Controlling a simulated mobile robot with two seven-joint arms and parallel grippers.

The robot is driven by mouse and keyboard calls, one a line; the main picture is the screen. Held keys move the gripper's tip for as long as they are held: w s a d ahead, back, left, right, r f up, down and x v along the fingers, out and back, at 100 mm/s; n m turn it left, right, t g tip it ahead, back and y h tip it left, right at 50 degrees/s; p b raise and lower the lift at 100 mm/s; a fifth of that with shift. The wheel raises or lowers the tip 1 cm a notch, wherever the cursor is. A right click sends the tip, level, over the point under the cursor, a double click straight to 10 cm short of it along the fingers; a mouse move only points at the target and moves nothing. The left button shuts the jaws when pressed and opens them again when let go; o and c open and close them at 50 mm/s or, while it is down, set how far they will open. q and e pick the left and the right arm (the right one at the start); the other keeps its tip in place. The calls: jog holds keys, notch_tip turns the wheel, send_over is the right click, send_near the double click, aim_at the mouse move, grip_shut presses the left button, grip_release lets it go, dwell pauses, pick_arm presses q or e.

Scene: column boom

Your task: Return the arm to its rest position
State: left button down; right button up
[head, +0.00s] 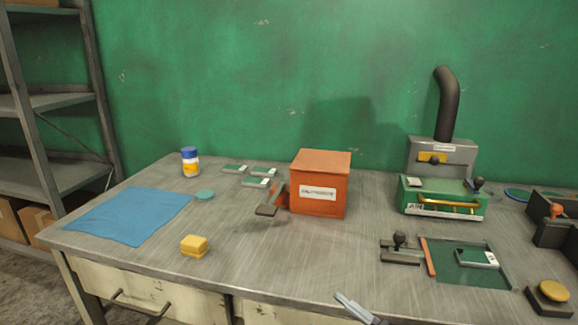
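One of my grippers shows at the bottom edge, right of the middle, as a light grey finger-like tip (358,308) with a darker part beside it. It points up and to the left, so it looks like my right one. The rest of it is cut off by the frame, and I cannot tell whether it is open or shut. It is over the table's front edge and appears to touch nothing. My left gripper and arm are not in view.
The grey workbench (300,250) holds an orange box (320,185), a blue cloth (130,215), a yellow block (194,247), a capped jar (190,162), a green machine (442,198), a black-knobbed fixture (400,248) and a green mat (465,272). Its front middle is clear.

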jog(key=s+d+f+m+g+h, duration=0.1)
jog(key=s+d+f+m+h, duration=0.3)
jog(key=f, duration=0.3)
jog(key=s+d+f+m+g+h, duration=0.1)
jog(key=s+d+f+m+h, duration=0.3)
jog(key=f, duration=0.4)
jog(key=s+d+f+m+g+h, duration=0.1)
jog(key=s+d+f+m+h, duration=0.3)
jog(key=s+f, duration=0.3)
jog(key=shift+s+d+f+m+h+p, duration=0.3)
jog(key=shift+s+m+h, duration=0.3)
jog(key=shift+m+h, duration=0.25)
